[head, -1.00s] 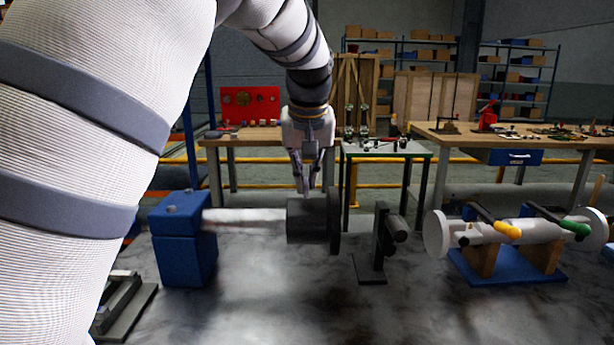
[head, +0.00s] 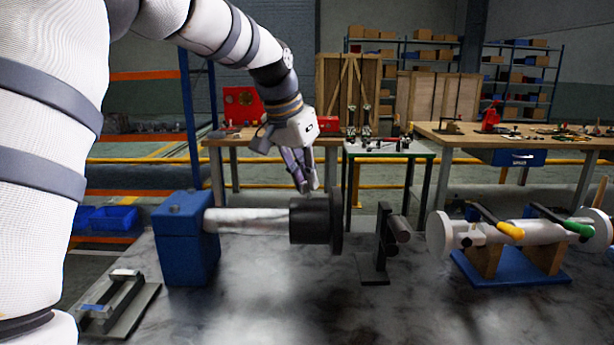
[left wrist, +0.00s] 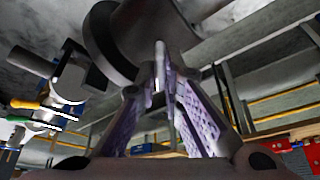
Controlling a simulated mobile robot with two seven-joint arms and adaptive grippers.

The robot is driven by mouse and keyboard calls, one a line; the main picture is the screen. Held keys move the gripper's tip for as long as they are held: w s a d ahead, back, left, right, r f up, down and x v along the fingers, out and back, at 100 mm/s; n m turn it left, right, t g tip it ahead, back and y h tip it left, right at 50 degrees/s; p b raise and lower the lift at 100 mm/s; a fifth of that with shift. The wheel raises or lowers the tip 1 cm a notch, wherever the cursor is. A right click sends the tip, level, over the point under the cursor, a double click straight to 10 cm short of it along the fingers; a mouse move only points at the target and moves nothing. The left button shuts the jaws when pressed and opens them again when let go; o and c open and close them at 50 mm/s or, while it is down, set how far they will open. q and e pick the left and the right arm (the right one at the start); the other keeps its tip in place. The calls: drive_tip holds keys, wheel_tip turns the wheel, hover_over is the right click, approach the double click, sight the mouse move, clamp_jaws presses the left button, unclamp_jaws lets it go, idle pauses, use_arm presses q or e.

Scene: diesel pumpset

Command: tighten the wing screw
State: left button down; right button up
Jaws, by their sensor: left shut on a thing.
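The black coupling hub (head: 312,220) with its wider flange (head: 336,222) sits on the end of a pale shaft (head: 250,220). My left gripper (head: 306,190) reaches down, tilted, to the top of the hub. In the left wrist view its fingers (left wrist: 160,72) are shut on a small grey piece at the hub's surface, the wing screw (left wrist: 158,88). The fingers mostly hide the screw, and in the head view I cannot make it out. The hub also shows in the left wrist view (left wrist: 150,35). My right gripper is not in view.
A blue block (head: 185,245) carries the shaft. A dark stand (head: 376,245) is right of the flange. Farther right, a white shaft with yellow and green handles rests on a blue base (head: 510,270). A grey fixture (head: 120,300) lies front left. The front middle of the table is clear.

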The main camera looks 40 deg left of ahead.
use_arm(q)
drive_tip(key=shift+m, duration=0.3)
idle(0.4)
drive_tip(key=c, duration=1.7)
unclamp_jaws()
drive_tip(key=shift+w, duration=0.1)
drive_tip(key=shift+r, duration=0.1)
drive_tip(key=v, duration=1.1)
drive_tip(key=shift+a+r, duration=0.15)
drive_tip(key=shift+r, duration=0.25)
